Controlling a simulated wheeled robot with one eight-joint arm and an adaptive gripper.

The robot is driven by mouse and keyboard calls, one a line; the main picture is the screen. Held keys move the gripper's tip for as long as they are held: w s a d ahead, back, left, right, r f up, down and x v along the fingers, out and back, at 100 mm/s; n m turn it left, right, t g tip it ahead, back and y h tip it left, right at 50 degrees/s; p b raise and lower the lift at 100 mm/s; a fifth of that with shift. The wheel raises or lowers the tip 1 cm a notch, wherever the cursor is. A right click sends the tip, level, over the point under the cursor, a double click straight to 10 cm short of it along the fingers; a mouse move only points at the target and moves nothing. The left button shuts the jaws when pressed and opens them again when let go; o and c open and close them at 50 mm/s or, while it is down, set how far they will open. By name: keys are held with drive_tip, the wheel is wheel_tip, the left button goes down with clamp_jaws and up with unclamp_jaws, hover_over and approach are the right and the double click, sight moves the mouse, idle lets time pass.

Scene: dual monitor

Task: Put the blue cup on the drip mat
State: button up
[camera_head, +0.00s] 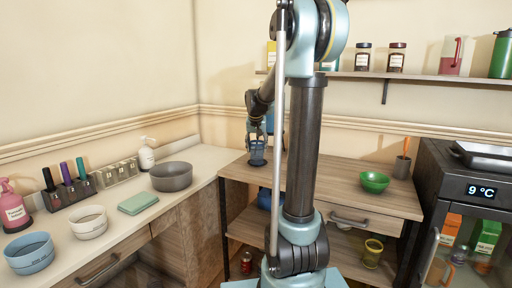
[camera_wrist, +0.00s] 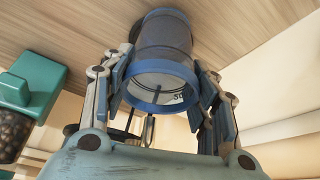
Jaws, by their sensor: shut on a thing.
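The blue cup (camera_wrist: 163,45) is between the two fingers of my gripper (camera_wrist: 165,82), which is shut on it. In the head view the cup (camera_head: 257,156) shows at the back left of the wooden table (camera_head: 336,188), below my gripper (camera_head: 257,138). I cannot tell whether its base touches the tabletop. In the wrist view the wooden top lies behind the cup, and a dark rounded edge (camera_wrist: 136,31) shows beside it; I cannot tell what that is. I cannot make out the drip mat for certain; my arm hides part of the tabletop.
A teal appliance with a bean-filled jar (camera_wrist: 34,86) stands close to my gripper in the wrist view. A green bowl (camera_head: 374,182) and a brown utensil pot (camera_head: 402,167) stand on the table's right. A grey bowl (camera_head: 171,177) is on the left counter.

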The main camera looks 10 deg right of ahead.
sight(257, 143)
drive_tip(key=w, duration=0.1)
drive_tip(key=w+d, duration=0.1)
drive_tip(key=w, duration=0.1)
drive_tip(key=shift+w, duration=0.3)
drive_tip(key=shift+f, duration=0.35)
drive_tip(key=o, duration=1.1)
drive_tip(key=v, duration=1.2)
drive_tip(key=s+f+n, duration=0.1)
drive_tip(key=s+f, duration=0.7)
drive_tip(key=s, duration=0.5)
drive_tip(key=s+f+n+g, duration=0.1)
drive_tip(key=s+f, duration=0.7)
drive_tip(key=s, duration=0.5)
drive_tip(key=s+f+g+y, duration=0.1)
drive_tip(key=s+f, duration=0.7)
drive_tip(key=s, duration=0.6)
drive_tip(key=shift+d+f+n, duration=0.2)
drive_tip(key=shift+f+n, duration=0.05)
drive_tip(key=shift+n, duration=0.15)
